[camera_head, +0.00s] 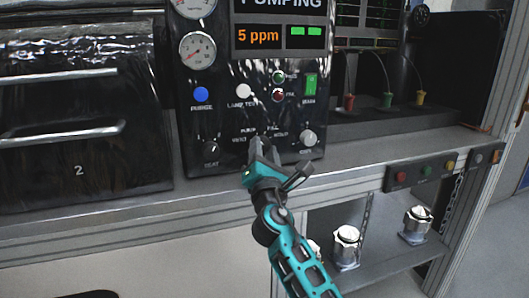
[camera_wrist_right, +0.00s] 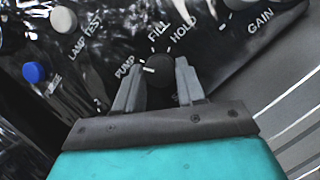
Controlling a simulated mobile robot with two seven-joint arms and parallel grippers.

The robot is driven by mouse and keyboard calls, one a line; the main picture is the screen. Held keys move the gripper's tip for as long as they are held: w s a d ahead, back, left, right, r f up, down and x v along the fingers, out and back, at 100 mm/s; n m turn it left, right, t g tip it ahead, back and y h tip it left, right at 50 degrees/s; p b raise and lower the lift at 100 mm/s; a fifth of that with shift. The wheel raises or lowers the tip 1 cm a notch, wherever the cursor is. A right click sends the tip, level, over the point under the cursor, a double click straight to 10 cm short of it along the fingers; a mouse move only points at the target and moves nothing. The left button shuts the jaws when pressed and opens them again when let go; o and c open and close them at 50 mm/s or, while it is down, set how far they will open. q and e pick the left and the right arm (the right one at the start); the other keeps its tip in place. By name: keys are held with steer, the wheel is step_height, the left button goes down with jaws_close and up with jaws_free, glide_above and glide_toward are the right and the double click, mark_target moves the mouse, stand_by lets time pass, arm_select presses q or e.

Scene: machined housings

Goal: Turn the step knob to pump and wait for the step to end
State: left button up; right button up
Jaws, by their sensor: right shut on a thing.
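The step knob (camera_wrist_right: 158,70) is a small black knob on the black panel, with PUMP, FILL and HOLD printed around it. Its white mark points left, toward PUMP. My right gripper (camera_wrist_right: 157,82) is shut on the knob, one finger on each side of it. In the head view my right gripper (camera_head: 262,153) reaches the lower middle of the panel and hides the knob. The display (camera_head: 279,37) above reads PUMPING and 5 ppm, with two green bars beside it. My left gripper is in neither view.
A grey gain knob (camera_head: 308,138) is right of my gripper, a black knob (camera_head: 211,148) left. A blue purge button (camera_head: 201,94) and a white lamp test button (camera_head: 244,91) sit above. A green switch (camera_head: 310,84) is at upper right. The bench front (camera_head: 220,206) runs below.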

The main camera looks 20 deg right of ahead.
steer(key=shift+a+m+g+h, duration=0.1)
steer(key=shift+m+g+h, duration=0.25)
steer(key=shift+m, duration=0.75)
steer(key=o, duration=1)
steer(key=shift+o, duration=0.2)
steer(key=shift+s, duration=0.1)
steer(key=v, duration=0.7)
steer(key=shift+s, duration=0.2)
steer(key=shift+f, duration=0.1)
